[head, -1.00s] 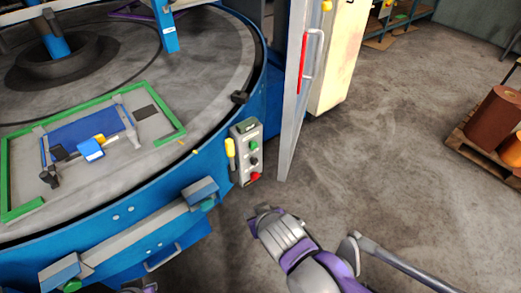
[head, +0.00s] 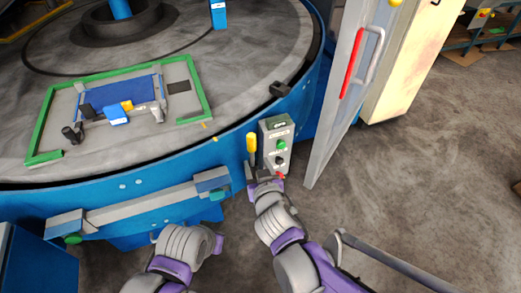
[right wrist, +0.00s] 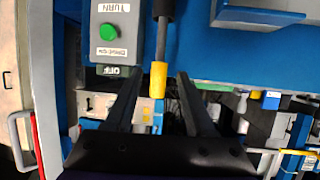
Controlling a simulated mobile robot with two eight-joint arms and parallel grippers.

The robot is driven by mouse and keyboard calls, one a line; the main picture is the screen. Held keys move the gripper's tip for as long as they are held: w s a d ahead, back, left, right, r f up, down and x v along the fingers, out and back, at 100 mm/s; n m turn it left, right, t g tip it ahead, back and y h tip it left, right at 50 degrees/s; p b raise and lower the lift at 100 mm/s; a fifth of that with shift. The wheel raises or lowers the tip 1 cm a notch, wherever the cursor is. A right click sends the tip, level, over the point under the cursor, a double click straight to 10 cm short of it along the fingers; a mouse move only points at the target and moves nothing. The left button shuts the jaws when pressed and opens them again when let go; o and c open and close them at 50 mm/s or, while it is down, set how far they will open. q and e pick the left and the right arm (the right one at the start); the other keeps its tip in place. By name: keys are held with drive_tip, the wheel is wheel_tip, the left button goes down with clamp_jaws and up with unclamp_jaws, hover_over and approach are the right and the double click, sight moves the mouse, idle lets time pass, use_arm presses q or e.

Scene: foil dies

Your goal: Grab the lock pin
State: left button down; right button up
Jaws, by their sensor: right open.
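The lock pin (head: 251,143), with a yellow grip and dark shaft, stands upright beside the control box on the blue rim of the turntable. In the right wrist view its yellow end (right wrist: 158,80) lies between the two dark fingers, with a gap on each side. My right gripper (head: 262,178) is open, just below the pin and in front of the box's lower part. I cannot tell how far the fingertips are from the pin in depth. Part of my left arm shows at the bottom of the head view, but its gripper does not.
The grey control box (head: 276,145) with green, black and red buttons is right beside the pin. A grey door (head: 335,120) with a red and grey handle stands open to the right. A green frame (head: 40,135) lies on the turntable (head: 240,90).

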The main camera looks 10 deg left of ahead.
sight(252, 152)
drive_tip(key=x, duration=0.3)
drive_tip(key=shift+s, duration=0.1)
drive_tip(key=shift+b+x, duration=0.3)
drive_tip(key=shift+x, duration=2.8)
drive_tip(key=shift+c, duration=0.3)
clamp_jaws()
